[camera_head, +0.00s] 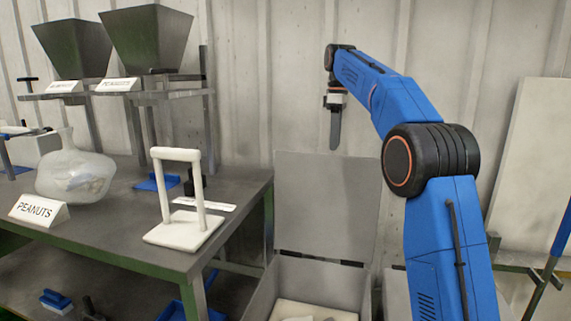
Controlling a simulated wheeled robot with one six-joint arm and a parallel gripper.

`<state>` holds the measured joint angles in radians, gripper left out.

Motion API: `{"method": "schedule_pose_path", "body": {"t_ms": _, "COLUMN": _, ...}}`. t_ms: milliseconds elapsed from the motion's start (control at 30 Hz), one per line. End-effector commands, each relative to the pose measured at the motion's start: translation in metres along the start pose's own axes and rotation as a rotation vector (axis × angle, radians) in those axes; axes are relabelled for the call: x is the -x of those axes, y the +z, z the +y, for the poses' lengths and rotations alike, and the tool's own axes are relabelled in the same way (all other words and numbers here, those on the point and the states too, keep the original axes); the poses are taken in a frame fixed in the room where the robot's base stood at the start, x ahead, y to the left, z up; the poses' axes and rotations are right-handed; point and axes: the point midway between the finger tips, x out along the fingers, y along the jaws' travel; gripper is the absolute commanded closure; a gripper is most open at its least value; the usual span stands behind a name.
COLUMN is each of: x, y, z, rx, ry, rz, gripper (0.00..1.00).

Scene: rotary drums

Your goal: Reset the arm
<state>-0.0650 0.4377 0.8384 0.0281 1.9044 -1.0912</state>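My blue arm rises at the right of the head view, bends at a dark joint and reaches up and to the left. My gripper (335,118) hangs from its end, pointing down in front of the pale wall. It is seen edge-on as one narrow dark shape, so I cannot tell whether its fingers are apart. No object shows in it. It is above and behind an open grey bin and touches nothing that I can see.
A dark table (125,235) at left bears a white handled stand (182,232), a clear bag (75,175) and a PEANUTS sign (40,210). Green hoppers (147,38) stand behind. A grey bin (262,295) with its lid (325,205) raised is below my gripper.

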Motion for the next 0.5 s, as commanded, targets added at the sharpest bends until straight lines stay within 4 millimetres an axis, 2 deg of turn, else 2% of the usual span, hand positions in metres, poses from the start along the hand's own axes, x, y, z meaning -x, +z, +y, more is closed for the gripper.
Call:
{"method": "schedule_pose_path", "body": {"t_ms": 167, "x": 0.007, "y": 0.018, "z": -0.027, "rx": -0.08, "ry": 0.029, "rz": 0.015, "gripper": 0.63}}
{"method": "schedule_pose_path", "body": {"t_ms": 500, "x": 0.006, "y": 0.051, "z": -0.08, "rx": -0.237, "ry": 0.081, "rz": 0.048, "gripper": 0.63}}
